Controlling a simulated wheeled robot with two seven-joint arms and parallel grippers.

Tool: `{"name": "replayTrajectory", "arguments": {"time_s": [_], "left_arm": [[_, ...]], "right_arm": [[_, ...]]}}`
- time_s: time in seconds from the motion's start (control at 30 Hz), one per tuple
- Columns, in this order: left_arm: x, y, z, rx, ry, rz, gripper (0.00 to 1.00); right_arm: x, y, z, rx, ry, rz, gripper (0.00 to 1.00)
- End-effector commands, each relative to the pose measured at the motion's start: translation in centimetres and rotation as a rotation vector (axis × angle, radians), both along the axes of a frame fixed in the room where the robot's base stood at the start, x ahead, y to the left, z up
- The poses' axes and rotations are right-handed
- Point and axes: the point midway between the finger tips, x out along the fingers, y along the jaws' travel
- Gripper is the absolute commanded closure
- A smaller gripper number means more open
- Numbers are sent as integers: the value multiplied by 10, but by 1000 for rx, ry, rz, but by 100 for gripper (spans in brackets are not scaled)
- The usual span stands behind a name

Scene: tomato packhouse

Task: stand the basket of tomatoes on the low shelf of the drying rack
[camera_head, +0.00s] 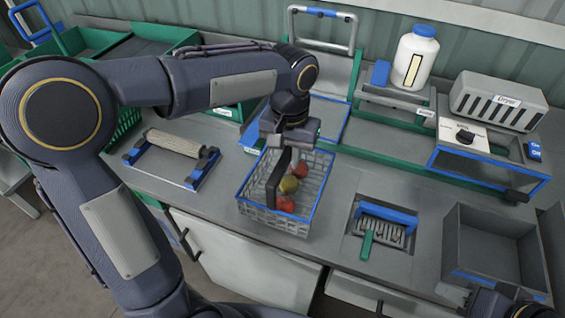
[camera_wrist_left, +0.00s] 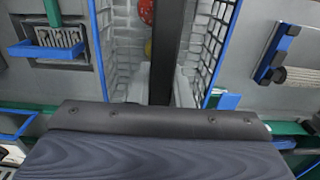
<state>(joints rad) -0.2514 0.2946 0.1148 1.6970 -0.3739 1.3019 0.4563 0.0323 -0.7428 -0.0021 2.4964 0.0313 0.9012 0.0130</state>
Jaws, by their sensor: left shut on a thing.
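The grey mesh basket (camera_head: 248,209) with a blue rim holds red and yellowish-green tomatoes (camera_head: 289,184) and has a dark upright handle. My left gripper (camera_head: 290,140) is above it, shut on the handle. In the left wrist view the dark handle (camera_wrist_left: 168,45) runs between the fingers, with the basket's mesh wall (camera_wrist_left: 215,35) beside it. The basket is near the counter's front edge; I cannot tell whether its base touches the counter. A blue-edged rack (camera_head: 483,158) under the "Dryer" box stands at the right. Part of my right gripper (camera_head: 456,293) shows at the lower right; its jaws are unclear.
A roller on a blue-ended stand (camera_head: 172,146) lies left of the basket. A blue-handled grate (camera_head: 385,225) and an open grey bin (camera_head: 490,225) are to the right. A white bottle (camera_head: 414,60) and the Dryer box (camera_head: 497,100) stand behind. A green-edged ledge (camera_head: 400,163) crosses the counter.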

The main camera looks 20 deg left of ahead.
Motion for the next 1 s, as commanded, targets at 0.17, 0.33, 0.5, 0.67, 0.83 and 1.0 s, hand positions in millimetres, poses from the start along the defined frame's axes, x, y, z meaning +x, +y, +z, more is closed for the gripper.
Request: {"name": "replayTrajectory", "arguments": {"time_s": [0.17,0.33,0.5,0.67,0.83,1.0], "left_arm": [[12,12,-19,-1,0,3,100],[17,17,-28,-1,-1,2,100],[21,21,-50,0,0,-1,100],[21,21,-63,-1,-2,1,100],[21,20,-64,-2,-4,2,100],[21,20,-66,-2,-3,1,100]], "right_arm": [[0,0,3,0,0,0,64],[0,0,4,0,0,0,64],[0,0,5,0,0,0,64],[0,0,5,0,0,0,64],[0,0,5,0,0,0,64],[0,0,3,0,0,0,64]]}}
